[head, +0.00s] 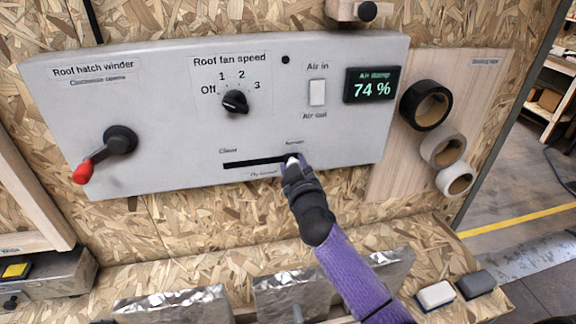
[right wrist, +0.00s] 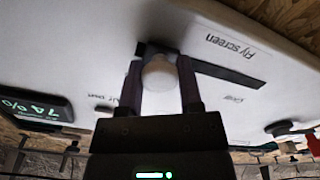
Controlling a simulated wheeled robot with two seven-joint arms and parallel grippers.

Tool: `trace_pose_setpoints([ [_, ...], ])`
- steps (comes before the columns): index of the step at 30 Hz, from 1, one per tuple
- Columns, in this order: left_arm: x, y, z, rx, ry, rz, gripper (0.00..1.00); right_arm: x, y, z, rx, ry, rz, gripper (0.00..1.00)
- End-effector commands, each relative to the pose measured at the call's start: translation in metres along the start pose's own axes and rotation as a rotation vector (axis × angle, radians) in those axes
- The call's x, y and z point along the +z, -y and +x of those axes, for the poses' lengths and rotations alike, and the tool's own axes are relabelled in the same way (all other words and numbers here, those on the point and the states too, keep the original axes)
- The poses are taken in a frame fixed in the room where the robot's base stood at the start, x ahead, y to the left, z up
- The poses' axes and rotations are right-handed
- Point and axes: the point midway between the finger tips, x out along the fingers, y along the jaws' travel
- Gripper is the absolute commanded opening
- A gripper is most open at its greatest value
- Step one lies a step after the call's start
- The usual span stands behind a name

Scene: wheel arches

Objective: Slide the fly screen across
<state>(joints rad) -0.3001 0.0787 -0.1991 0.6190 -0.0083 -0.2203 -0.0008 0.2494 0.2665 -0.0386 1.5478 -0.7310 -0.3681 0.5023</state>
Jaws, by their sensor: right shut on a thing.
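The fly screen control is a dark horizontal slot (head: 250,163) low on the grey panel, with a small white knob (head: 292,160) at its right end. My right gripper (head: 296,166) is at this knob, its arm coming up from below. In the right wrist view the two fingers (right wrist: 161,88) are shut on either side of the round white knob (right wrist: 158,72). There the slot (right wrist: 222,73) runs off to the right, under the upside-down "Fly screen" label. My left gripper is not in view.
The grey panel (head: 180,165) also bears a red-handled winder (head: 100,155), a fan dial (head: 235,102), a white air switch (head: 317,92) and a display reading 74 % (head: 372,85). Rolls of tape (head: 426,104) hang at right. The slot's left part is clear.

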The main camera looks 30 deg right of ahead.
Motion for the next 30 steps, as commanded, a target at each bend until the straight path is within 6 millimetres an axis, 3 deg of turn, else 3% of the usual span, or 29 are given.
trace_pose_setpoints([
  [1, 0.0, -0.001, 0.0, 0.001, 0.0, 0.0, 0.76, 0.002, -0.002, 0.0, 0.005, 0.005, -0.004, 0.0],
  [2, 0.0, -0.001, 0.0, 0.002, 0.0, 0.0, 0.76, 0.002, -0.002, 0.0, 0.005, 0.005, -0.004, 0.5],
  [6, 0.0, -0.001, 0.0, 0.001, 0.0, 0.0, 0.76, 0.001, -0.001, 0.0, 0.004, 0.004, -0.003, 0.8],
  [17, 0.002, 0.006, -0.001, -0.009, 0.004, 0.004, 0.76, 0.001, -0.001, -0.006, 0.002, 0.003, -0.002, 0.82],
  [30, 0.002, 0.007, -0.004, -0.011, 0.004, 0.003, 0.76, 0.001, 0.0, -0.093, 0.004, 0.004, -0.002, 0.82],
])
